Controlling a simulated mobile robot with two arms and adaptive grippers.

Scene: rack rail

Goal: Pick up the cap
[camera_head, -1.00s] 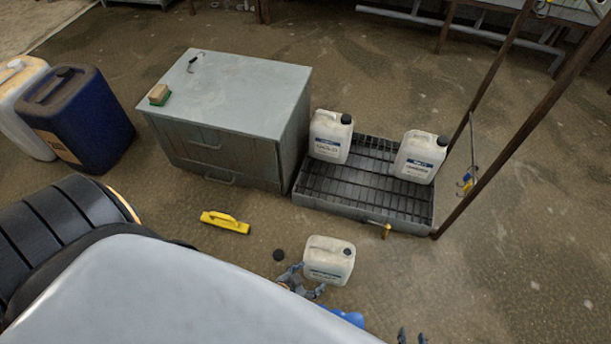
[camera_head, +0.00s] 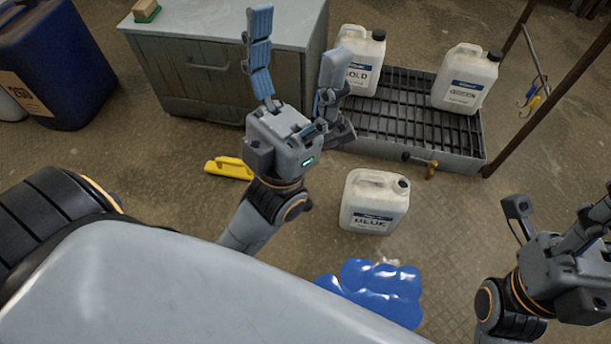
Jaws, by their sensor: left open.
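The cap does not show clearly now; the floor left of the white jerrycan labelled BLUE (camera_head: 374,203), where a small dark disc lay earlier, is largely covered by my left arm. The jerrycan stands upright on the floor, with a dark round opening at its top right. My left gripper (camera_head: 296,38) is open, its blue-padded fingers spread and pointing up the picture, with nothing between them. It shows in front of the grey cabinet, up and left of the jerrycan. My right gripper (camera_head: 555,215) is at the right edge, partly cut off; its jaw state is unclear.
A blue puddle (camera_head: 372,290) lies below the jerrycan. A slatted grey tray (camera_head: 410,124) holds two capped white jerrycans, with a brass tap at its front. The grey cabinet (camera_head: 190,75) stands left of it. A yellow float (camera_head: 229,168) and a blue drum (camera_head: 60,65) are at left.

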